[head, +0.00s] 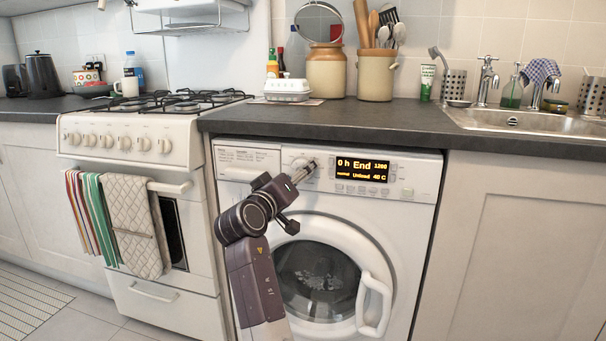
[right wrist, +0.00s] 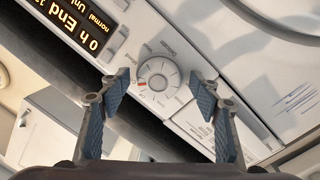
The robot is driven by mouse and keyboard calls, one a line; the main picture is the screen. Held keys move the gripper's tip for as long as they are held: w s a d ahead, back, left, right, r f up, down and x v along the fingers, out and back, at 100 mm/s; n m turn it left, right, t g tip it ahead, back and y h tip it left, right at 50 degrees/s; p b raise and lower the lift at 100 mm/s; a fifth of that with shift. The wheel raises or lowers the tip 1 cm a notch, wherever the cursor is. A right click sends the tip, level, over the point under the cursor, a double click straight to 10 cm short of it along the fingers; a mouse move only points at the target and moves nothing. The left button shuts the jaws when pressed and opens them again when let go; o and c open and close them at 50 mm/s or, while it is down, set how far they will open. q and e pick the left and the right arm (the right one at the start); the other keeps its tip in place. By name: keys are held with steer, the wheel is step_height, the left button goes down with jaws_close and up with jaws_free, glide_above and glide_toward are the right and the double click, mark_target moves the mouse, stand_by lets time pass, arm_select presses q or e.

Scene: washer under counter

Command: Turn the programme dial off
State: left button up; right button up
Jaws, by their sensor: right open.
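The programme dial (right wrist: 158,73) is a round, light grey knob on the washer's white control panel. My right gripper (right wrist: 159,88) is open, with one finger to each side of the dial in that view. In the head view my right gripper (head: 309,166) is at the panel and largely hides the dial. My left gripper is not in view.
The washer's lit display (head: 362,172) reads "0 h End". Its round door (head: 325,283) is closed, with a white handle (head: 374,304). The dark countertop (head: 370,118) overhangs just above the panel. A cooker (head: 140,143) stands to the left.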

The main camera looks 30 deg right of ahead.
steer(key=shift+s+a+r, duration=0.1)
steer(key=shift+a+r, duration=0.05)
steer(key=shift+c, duration=0.3)
steer(key=c, duration=1.1)
